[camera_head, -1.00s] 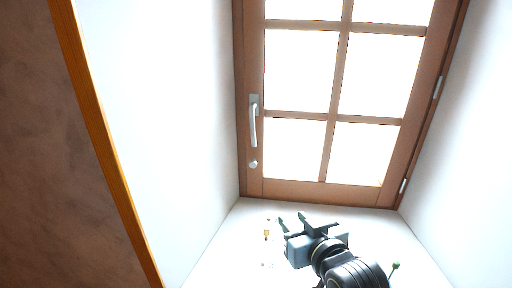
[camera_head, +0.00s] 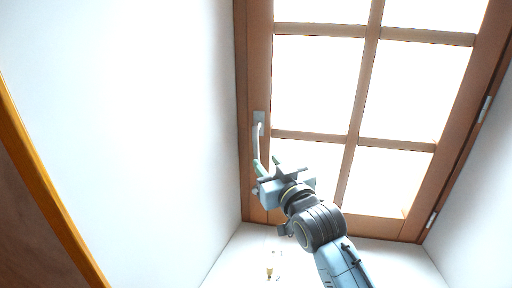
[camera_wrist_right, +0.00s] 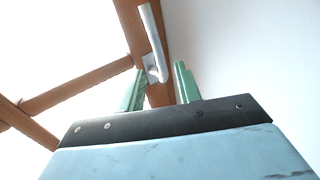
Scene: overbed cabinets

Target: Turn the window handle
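The window handle (camera_head: 258,138) is a pale metal lever on the left side of the brown wooden window frame (camera_head: 261,90). It hangs down from its plate. In the right wrist view the handle (camera_wrist_right: 152,38) shows beyond the fingers. My right gripper (camera_head: 267,164) is just below and beside the lever's lower end, its two green fingers apart. In the wrist view the right gripper (camera_wrist_right: 158,84) is open, with nothing held, and the handle's base appears between and beyond the fingertips. I cannot tell whether a finger touches the lever. My left gripper is not in view.
The white reveal wall (camera_head: 150,110) stands close left of the handle. A white sill (camera_head: 235,262) lies below, with small objects (camera_head: 269,271) on it. An orange-brown wooden edge (camera_head: 40,180) runs along the lower left.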

